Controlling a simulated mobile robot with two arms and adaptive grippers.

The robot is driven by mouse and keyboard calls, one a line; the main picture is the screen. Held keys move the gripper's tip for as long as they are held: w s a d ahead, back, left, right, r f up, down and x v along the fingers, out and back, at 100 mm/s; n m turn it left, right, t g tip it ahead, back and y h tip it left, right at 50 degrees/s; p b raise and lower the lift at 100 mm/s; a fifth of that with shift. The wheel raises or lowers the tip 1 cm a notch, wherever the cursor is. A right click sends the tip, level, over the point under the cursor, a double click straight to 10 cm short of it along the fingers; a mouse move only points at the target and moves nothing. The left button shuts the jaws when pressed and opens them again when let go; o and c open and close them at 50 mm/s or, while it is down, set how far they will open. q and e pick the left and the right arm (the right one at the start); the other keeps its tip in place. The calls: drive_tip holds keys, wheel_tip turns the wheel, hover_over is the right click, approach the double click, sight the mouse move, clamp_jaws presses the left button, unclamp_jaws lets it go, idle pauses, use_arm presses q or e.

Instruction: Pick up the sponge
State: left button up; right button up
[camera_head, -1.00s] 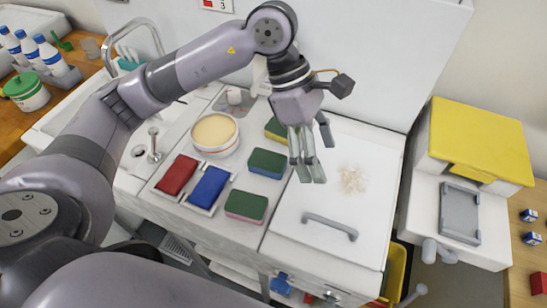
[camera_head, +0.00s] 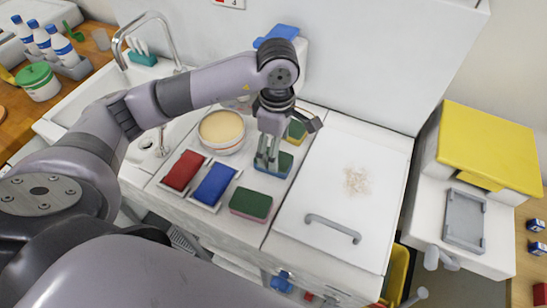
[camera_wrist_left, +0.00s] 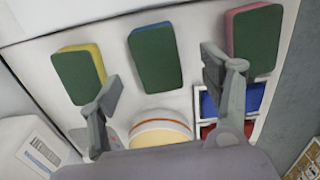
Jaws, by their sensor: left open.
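Three green-topped sponges lie in a row on the white counter. The back one has a yellow body (camera_head: 297,131), the middle one a blue body (camera_head: 279,166) and the front one a pink body (camera_head: 250,204). My left gripper (camera_head: 267,163) is open and empty above the middle sponge, hiding part of it in the head view. In the left wrist view, the blue-bodied sponge (camera_wrist_left: 155,57) shows beyond the gap between the open fingers (camera_wrist_left: 164,76). The yellow-bodied sponge (camera_wrist_left: 80,74) is to its left and the pink-bodied one (camera_wrist_left: 253,40) to its right, partly behind a finger.
A round tub with a tan top (camera_head: 221,129) stands left of the sponges. Red (camera_head: 183,170) and blue (camera_head: 213,184) blocks sit in trays beside them. A white panel with a grey handle (camera_head: 333,229) and a crumb-like patch (camera_head: 356,181) lies right. A tap (camera_head: 143,28) rises behind.

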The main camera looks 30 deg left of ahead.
use_arm(q)
drive_tip(key=shift+f, duration=0.6)
drive_tip(key=shift+f+p, duration=0.4)
drive_tip(key=shift+p, duration=0.1)
drive_tip(key=f, duration=0.1)
drive_tip(key=f+p, duration=0.1)
drive_tip(key=f, duration=0.1)
drive_tip(key=shift+w+a+f+p, duration=0.1)
drive_tip(key=shift+w+f+p, duration=0.1)
drive_tip(key=shift+f+p, duration=0.1)
drive_tip(key=shift+f, duration=0.35)
drive_tip(key=shift+c, duration=0.2)
drive_tip(key=c, duration=0.8)
